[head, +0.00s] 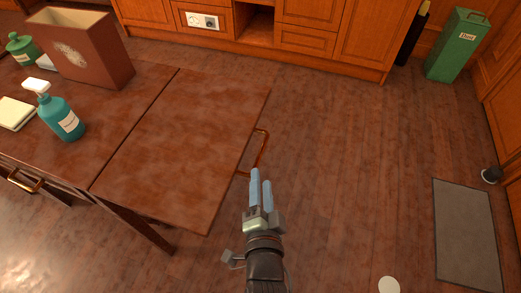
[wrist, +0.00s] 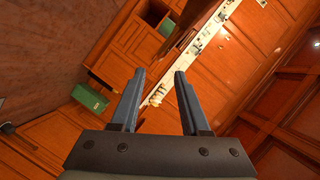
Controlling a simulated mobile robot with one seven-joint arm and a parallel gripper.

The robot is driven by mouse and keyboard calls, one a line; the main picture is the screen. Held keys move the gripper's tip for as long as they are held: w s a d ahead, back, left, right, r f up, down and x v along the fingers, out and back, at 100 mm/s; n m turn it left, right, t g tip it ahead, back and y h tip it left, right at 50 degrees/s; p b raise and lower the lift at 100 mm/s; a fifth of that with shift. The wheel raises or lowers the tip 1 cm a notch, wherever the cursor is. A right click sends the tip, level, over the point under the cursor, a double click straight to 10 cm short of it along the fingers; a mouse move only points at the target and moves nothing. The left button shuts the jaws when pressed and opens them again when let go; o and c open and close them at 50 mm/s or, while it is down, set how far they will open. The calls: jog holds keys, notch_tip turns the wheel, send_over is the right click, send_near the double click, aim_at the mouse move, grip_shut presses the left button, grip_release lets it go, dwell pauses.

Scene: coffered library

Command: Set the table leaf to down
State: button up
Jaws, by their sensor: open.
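The table leaf (head: 185,140) is the right-hand panel of the brown wooden table (head: 100,95). It lies level with the tabletop, so it is up. A copper-coloured loop handle (head: 264,152) sticks out from the leaf's right edge. My gripper (head: 261,178) is just in front of the handle and to the right of the leaf's edge in the head view. Whether it touches the handle I cannot tell. In the wrist view my gripper's two blue fingers (wrist: 158,75) stand apart with nothing between them; the leaf and handle are not clearly seen there.
A teal pump bottle (head: 62,112), a brown box (head: 85,55) and a green jar (head: 22,48) stand on the fixed tabletop. Wooden cabinets (head: 305,40) and a green bin (head: 457,45) line the back. A grey mat (head: 466,235) lies at right.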

aim_at(260, 153)
jog(key=b+x, duration=0.1)
jog(key=x, duration=0.8)
jog(key=shift+w+f+b, duration=0.1)
jog(key=shift+w+b, duration=0.3)
jog(key=shift+c, duration=0.3)
grip_shut()
dwell(0.7)
